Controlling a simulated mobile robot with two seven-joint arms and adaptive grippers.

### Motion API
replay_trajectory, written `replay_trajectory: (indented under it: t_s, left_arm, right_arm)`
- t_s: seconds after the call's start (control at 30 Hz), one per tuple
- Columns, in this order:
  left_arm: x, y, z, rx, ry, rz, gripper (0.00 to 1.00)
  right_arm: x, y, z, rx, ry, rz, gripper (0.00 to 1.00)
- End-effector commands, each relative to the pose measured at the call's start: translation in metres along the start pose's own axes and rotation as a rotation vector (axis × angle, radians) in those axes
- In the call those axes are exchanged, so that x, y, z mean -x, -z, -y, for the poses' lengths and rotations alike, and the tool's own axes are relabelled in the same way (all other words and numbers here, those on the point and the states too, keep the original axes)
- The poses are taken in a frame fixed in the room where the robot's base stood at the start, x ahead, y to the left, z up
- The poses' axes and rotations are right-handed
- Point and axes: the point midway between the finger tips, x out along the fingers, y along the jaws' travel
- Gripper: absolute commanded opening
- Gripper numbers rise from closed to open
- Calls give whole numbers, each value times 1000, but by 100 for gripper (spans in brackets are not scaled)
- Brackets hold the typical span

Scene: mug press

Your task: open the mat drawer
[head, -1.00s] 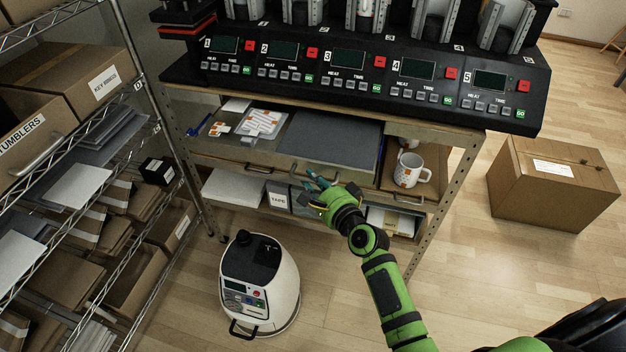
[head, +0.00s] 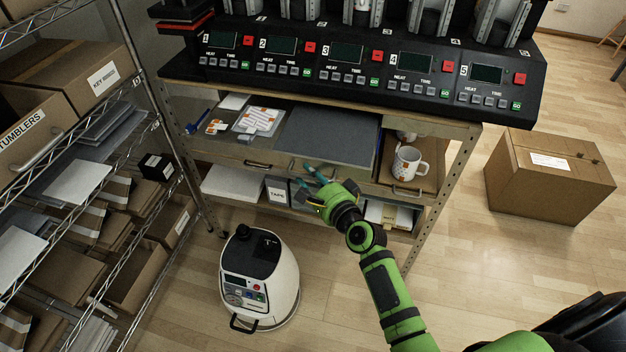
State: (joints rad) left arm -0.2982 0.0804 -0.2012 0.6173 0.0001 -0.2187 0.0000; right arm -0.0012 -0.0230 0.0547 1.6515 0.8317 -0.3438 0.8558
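Under the press bench, a shelf level has wooden drawer fronts (head: 232,152) with dark handles. A flat grey mat (head: 330,136) lies above the middle front. No drawer label is readable, so I cannot tell which is the mat drawer. My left gripper is not in view.
The press row (head: 350,75) overhangs the shelf. A mug (head: 408,163) stands at the shelf's right. Below are a TAPE box (head: 278,192) and papers. A white rounded machine (head: 260,285) stands on the floor. A cardboard box (head: 550,180) is at right; a wire rack (head: 130,85) at left.

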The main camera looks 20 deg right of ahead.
Motion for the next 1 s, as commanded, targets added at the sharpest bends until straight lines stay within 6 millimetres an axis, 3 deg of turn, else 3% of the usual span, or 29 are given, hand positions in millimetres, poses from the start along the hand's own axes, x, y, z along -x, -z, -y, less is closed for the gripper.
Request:
replay_trajectory:
  t_s: [0.17, 0.6, 0.8, 1.0]
  left_arm:
    - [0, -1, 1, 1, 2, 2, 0]
    - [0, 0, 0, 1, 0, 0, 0]
    - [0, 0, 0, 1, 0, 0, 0]
    - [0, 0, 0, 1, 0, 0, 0]
  right_arm:
    - [16, 1, -2, 1, -3, -1, 30]
    - [103, 1, -1, 1, -3, -1, 30]
    - [118, 0, 0, 0, -1, 0, 30]
    - [119, 0, 0, -1, 0, 0, 30]
